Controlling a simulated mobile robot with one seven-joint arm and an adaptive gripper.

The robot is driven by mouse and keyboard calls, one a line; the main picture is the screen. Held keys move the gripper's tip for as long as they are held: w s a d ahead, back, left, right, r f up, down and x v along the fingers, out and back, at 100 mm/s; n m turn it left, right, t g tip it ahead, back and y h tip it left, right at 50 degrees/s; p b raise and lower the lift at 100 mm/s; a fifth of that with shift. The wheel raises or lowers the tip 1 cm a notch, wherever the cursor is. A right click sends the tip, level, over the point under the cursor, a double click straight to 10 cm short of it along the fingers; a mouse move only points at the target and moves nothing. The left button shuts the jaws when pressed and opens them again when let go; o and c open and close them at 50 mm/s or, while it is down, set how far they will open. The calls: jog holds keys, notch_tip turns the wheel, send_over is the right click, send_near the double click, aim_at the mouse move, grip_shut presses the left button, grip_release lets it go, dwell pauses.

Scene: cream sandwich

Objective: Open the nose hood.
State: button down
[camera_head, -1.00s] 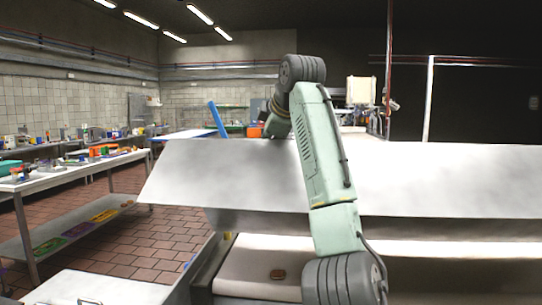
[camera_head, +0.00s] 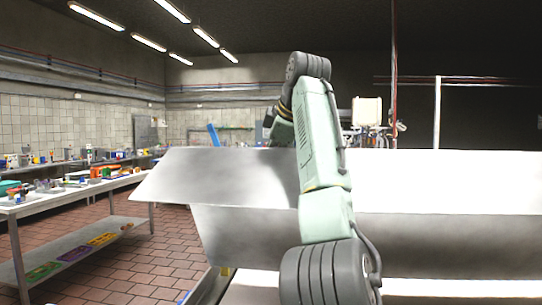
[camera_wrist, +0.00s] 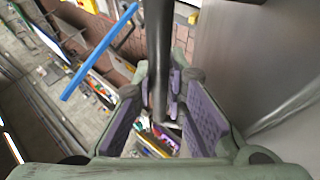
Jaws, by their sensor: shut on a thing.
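The nose hood (camera_head: 240,175) is a wide grey metal cover across the right and middle of the head view. Its bent panels are raised, with a gap over a pale surface (camera_head: 250,289) below. My arm reaches over the hood, and my gripper is hidden behind it in that view. In the wrist view my gripper (camera_wrist: 160,108) has its purple-padded fingers closed around a dark round handle bar (camera_wrist: 158,45). A smooth grey metal panel, seemingly the hood (camera_wrist: 245,60), stands just right of the fingers.
A blue bar (camera_head: 213,135) sticks up behind the hood; it also shows in the wrist view (camera_wrist: 97,52). A long metal table (camera_head: 70,198) with several small items stands at the left. Tiled floor (camera_head: 150,255) lies open between table and hood.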

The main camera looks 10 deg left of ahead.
jog(key=c, duration=1.6)
grip_release()
jog(key=shift+w+d+f, duration=0.1)
jog(key=shift+w, duration=0.1)
jog(key=v, duration=0.5)
jog(key=shift+s, duration=0.2)
jog(key=shift+s+d, duration=0.55)
jog(key=shift+s, duration=0.2)
jog(key=s+d, duration=0.1)
jog(key=s, duration=0.1)
jog(key=s+d, duration=0.2)
jog(key=s, duration=0.1)
jog(key=s+d, duration=0.2)
jog(key=s, duration=0.1)
jog(key=shift+s+d, duration=0.15)
jog(key=shift+d, duration=0.05)
